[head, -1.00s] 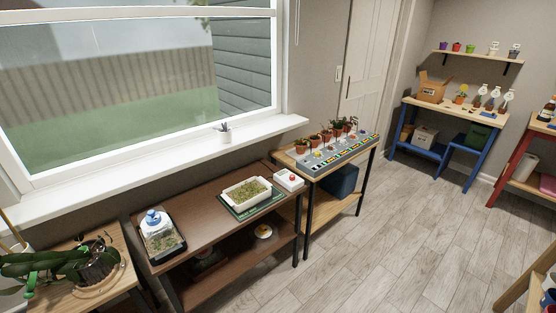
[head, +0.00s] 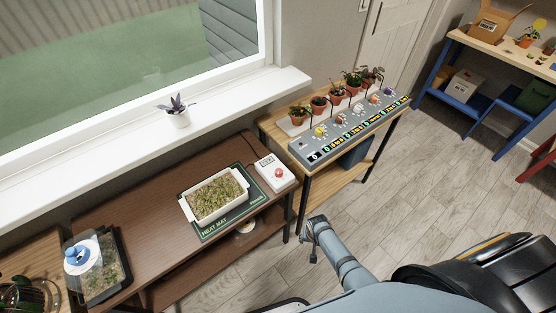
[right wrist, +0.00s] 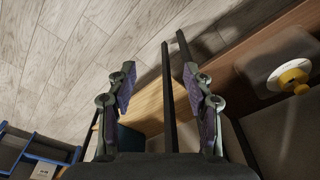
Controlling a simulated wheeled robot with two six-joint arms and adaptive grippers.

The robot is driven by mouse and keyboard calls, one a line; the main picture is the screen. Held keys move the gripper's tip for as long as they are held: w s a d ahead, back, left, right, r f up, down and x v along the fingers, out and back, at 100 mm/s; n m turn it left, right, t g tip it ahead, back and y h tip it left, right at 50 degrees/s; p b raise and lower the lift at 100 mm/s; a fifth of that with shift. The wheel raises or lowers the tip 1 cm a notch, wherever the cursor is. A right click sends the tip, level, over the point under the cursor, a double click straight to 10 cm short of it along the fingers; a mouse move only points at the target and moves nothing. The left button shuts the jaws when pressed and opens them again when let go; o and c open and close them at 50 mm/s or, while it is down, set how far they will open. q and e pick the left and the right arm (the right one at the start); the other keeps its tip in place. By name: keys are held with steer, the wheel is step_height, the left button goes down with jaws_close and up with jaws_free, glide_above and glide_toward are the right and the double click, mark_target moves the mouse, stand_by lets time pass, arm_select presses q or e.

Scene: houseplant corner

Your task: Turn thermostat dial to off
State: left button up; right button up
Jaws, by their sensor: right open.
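The thermostat (head: 272,173) is a small white box at the right end of the brown table, beside the heat mat. Its red round dial (head: 279,173) faces up; its setting is too small to read. My right gripper (head: 311,234) is below and to the right of the thermostat in the head view, over the floor in front of the tables and apart from the dial. In the right wrist view, my right gripper (right wrist: 160,76) has its two fingers wide apart with nothing between them. The thermostat does not show there. My left gripper is not in view.
A white seed tray (head: 217,199) sits on the green heat mat (head: 247,207), left of the thermostat. A domed tray (head: 97,264) stands further left. A grey labelled panel (head: 352,131) and potted plants stand on the table to the right. The wooden floor (head: 420,200) is clear.

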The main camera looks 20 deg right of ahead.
steer(key=w+a+r+m+p, duration=0.1)
steer(key=w+r+m, duration=0.1)
steer(key=w+r, duration=0.45)
steer(key=w+a+r+m+p, duration=0.1)
steer(key=w+r, duration=0.3)
steer(key=r, duration=0.5)
step_height(320, 180, up, 18)
steer(key=m+g+p, duration=0.1)
steer(key=m, duration=0.6)
glide_above(279, 171)
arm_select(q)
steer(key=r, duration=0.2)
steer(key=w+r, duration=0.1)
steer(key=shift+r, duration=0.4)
arm_select(e)
steer(key=shift+y, duration=0.3)
step_height(279, 171, down, 10)
steer(key=shift+f, duration=0.15)
steer(key=shift+c, duration=0.4)
jaws_close()
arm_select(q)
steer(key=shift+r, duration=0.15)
arm_select(e)
steer(key=shift+n, duration=0.3)
